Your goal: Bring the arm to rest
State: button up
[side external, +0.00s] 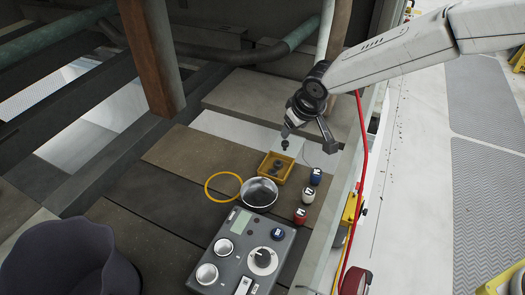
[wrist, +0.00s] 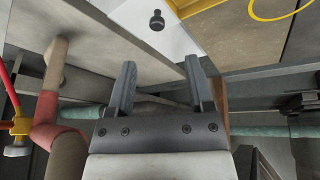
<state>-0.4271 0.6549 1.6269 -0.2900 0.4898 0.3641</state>
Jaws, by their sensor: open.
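My gripper (side external: 288,128) hangs over the back of the work area in the side view. In the wrist view my gripper (wrist: 160,88) has its two dark fingers wide apart with nothing between them. A small black knob-like piece (wrist: 156,20) shows beyond the fingertips, against a white plate (wrist: 180,42). A dark piece (side external: 284,144) shows just below my gripper in the side view; I cannot tell whether they touch there.
A yellow tray (side external: 262,167) holds dark parts. Near it are a metal bowl (side external: 259,206), a yellow ring (side external: 208,188), blue (side external: 316,176), white (side external: 308,195) and red (side external: 300,216) small containers, and a grey control box (side external: 235,264). A red hose (side external: 362,160) runs along the right; beams stand behind.

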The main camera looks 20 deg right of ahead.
jog(key=s+d+m+g, duration=0.2)
jog(key=s+d+m, duration=0.1)
jog(key=s+d, duration=1.8)
jog(key=s, duration=0.3)
jog(key=shift+r, duration=0.2)
